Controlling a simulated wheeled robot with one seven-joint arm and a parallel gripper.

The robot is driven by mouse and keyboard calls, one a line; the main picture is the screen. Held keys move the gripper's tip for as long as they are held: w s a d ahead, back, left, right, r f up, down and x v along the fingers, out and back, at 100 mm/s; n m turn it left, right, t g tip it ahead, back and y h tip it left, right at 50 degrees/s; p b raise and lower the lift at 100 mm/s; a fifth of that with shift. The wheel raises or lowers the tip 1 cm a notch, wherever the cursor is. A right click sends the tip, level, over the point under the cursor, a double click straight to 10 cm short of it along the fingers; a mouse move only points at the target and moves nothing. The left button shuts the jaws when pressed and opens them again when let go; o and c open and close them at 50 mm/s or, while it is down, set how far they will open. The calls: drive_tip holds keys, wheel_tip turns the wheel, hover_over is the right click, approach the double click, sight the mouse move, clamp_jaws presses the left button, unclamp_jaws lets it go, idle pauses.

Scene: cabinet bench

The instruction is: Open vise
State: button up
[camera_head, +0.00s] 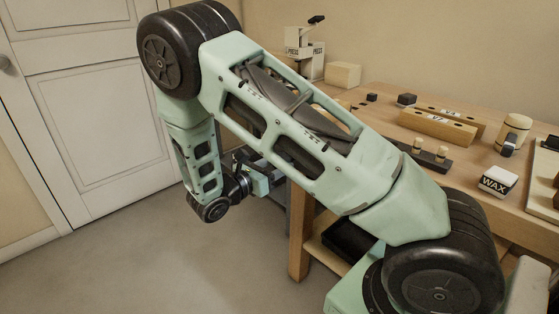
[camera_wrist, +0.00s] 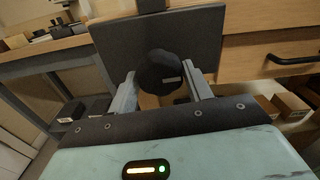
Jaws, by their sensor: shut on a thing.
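The vise shows in the wrist view as a dark, flat jaw plate (camera_wrist: 200,35) at the bench's front edge. A round black knob (camera_wrist: 158,70) stands out in front of this plate. My gripper (camera_wrist: 160,88) has one finger on each side of the knob and is shut on it. In the head view my gripper (camera_head: 262,184) is low beside the bench's left end, partly hidden behind my arm. My arm also covers most of the vise there, so the gap between its jaws cannot be told.
The wooden bench (camera_head: 395,150) holds wooden blocks (camera_head: 437,128), a wax box (camera_head: 497,181), a cream jar (camera_head: 515,130) and a press (camera_head: 304,50) at the back. A drawer handle (camera_wrist: 292,60) juts out right of the vise. Boxes (camera_wrist: 291,105) stand on the lower shelf. Floor at left is clear.

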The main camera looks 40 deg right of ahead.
drive_tip(key=shift+n+p, duration=1.7)
drive_tip(key=shift+p, duration=0.4)
drive_tip(key=shift+a+r+n+p, duration=0.1)
drive_tip(key=shift+r+n+p, duration=0.05)
drive_tip(key=shift+n+p, duration=0.7)
drive_tip(key=shift+p, duration=0.5)
drive_tip(key=shift+n, duration=0.35)
drive_tip(key=shift+n+p, duration=0.4)
drive_tip(key=shift+p, duration=0.1)
drive_tip(key=shift+n+p, duration=0.9)
drive_tip(key=shift+n, duration=0.2)
